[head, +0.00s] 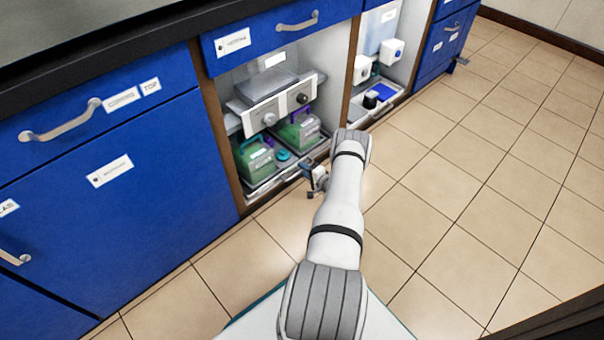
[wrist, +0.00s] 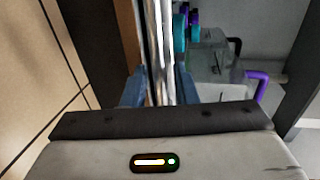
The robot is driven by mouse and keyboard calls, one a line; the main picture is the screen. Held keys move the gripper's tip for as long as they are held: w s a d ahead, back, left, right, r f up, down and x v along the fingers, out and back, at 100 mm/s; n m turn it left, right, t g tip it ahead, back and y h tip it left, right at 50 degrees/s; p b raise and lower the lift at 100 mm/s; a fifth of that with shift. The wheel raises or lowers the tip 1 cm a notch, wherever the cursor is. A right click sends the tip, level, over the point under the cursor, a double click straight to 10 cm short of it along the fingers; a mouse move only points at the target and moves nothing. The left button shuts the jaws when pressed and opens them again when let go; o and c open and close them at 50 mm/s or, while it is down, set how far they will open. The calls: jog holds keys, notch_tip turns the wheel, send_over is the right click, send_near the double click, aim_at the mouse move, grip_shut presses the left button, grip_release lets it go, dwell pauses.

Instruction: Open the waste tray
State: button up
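The waste tray (head: 262,187) is a shallow pale tray on the floor of the open cabinet bay, holding two green-tinted containers. My gripper (head: 318,177) is low at the tray's front right edge in the head view. In the wrist view, the blue fingers of my gripper (wrist: 160,88) stand apart, one on each side of a pale metallic strip (wrist: 160,50), which looks like the tray's front edge or handle. I cannot tell whether the fingers touch it. The tray appears to be inside the bay.
The containers (head: 254,158) (head: 299,131) carry purple and blue handles. A grey pump unit (head: 275,105) sits above them. Blue cabinet doors (head: 110,190) stand to the left, and a second open bay (head: 375,95) to the right. The tiled floor (head: 470,170) in front is clear.

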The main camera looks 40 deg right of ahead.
jog(key=shift+w, duration=0.25)
grip_shut()
dwell(0.3)
